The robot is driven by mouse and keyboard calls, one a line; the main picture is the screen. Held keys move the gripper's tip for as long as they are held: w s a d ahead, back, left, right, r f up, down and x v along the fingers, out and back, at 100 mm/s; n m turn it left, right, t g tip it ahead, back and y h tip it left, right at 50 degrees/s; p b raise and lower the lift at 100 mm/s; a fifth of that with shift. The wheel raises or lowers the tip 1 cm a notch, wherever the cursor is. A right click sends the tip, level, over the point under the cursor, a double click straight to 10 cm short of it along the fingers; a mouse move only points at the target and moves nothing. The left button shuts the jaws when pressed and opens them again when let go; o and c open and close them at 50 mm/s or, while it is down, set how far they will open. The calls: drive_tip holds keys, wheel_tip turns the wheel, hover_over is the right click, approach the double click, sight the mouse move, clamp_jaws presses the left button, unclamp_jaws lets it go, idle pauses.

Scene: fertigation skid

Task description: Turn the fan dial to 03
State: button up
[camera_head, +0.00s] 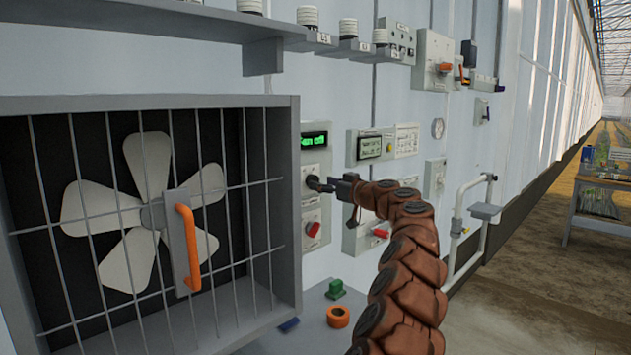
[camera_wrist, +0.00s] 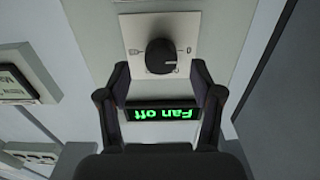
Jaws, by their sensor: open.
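The fan dial (camera_wrist: 161,56) is a dark round knob on a pale plate (camera_wrist: 135,30) with small marks around it. The wrist view shows it upside down. A green-lit display (camera_wrist: 160,114) beside it reads "Fan off", and the display also shows in the head view (camera_head: 314,140). My gripper (camera_wrist: 160,74) is open, its two fingertips on either side of the dial's near edge, apart from it. In the head view my gripper (camera_head: 326,184) is at the panel and largely covers the dial. The dial's exact pointing is hard to read.
A caged fan (camera_head: 150,210) with an orange handle (camera_head: 188,246) stands left of the panel. A red knob (camera_head: 313,229) sits below the dial. Other control boxes (camera_head: 370,147) are to the right. An orange ring (camera_head: 338,316) and green block (camera_head: 336,288) lie below.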

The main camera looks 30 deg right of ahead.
drive_tip(key=shift+p+x, duration=0.6)
drive_tip(key=shift+x, duration=1.1)
drive_tip(key=shift+f, duration=0.1)
drive_tip(key=c, duration=1.2)
